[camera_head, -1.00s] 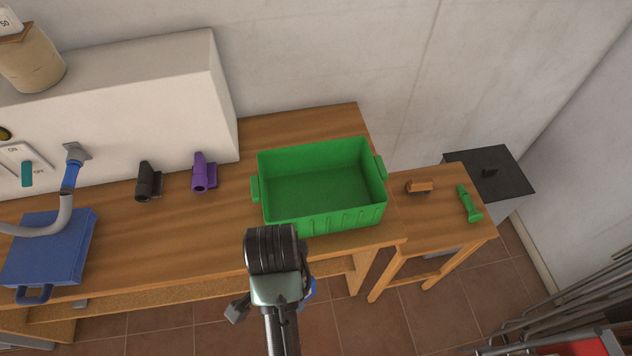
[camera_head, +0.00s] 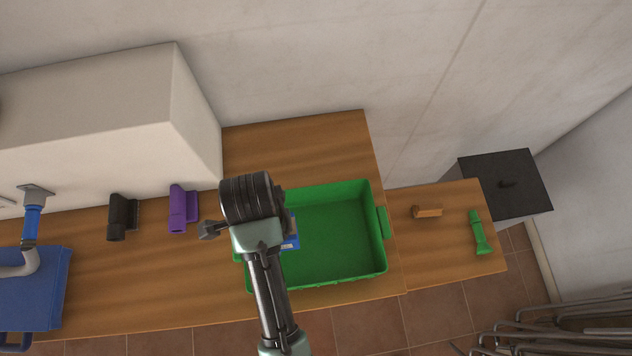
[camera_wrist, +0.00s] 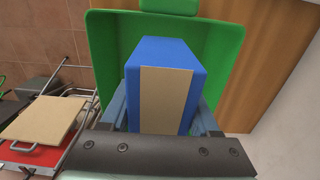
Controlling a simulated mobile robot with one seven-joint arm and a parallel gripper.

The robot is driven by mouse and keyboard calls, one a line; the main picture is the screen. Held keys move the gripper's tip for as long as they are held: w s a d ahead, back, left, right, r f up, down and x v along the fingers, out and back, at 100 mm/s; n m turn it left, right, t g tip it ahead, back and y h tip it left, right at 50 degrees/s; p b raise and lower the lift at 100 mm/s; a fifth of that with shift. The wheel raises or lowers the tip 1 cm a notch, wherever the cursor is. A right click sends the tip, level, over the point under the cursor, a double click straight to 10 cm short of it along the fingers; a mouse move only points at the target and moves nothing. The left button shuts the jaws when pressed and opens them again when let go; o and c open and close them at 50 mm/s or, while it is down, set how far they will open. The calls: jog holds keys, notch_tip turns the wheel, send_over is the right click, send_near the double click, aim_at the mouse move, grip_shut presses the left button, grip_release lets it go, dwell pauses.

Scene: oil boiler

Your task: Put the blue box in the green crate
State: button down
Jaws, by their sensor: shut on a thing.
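The green crate (camera_head: 340,245) stands on the wooden bench in the head view, open at the top, with no other object visible in its uncovered part. My arm covers its left side. The blue box, with a tan panel on one face, is between my gripper's fingers in the wrist view (camera_wrist: 190,58). My gripper (camera_wrist: 162,110) is shut on it. The crate's green wall (camera_wrist: 108,45) shows behind the box. In the head view a small part of the blue box (camera_head: 292,243) shows beside my arm, over the crate's left part. Its height above the crate floor is unclear.
Black (camera_head: 118,215) and purple (camera_head: 180,210) holders stand left of the crate. A blue case (camera_head: 35,290) lies at far left. A small side table (camera_head: 450,250) on the right holds an orange-brown block (camera_head: 428,211) and a green object (camera_head: 478,235). A white wall is behind.

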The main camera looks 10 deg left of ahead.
jog(key=shift+w+f, duration=0.4)
jog(key=shift+f, duration=0.3)
jog(key=shift+s, duration=0.2)
jog(key=shift+s+f, duration=0.15)
notch_tip(320, 180, down, 10)
jog(key=shift+r+p, duration=0.25)
jog(key=shift+p, duration=0.1)
jog(key=shift+f, duration=0.1)
jog(key=shift+c, duration=0.6)
grip_release()
notch_tip(320, 180, up, 12)
jog(key=shift+r+b, duration=0.15)
jog(key=shift+b, duration=0.15)
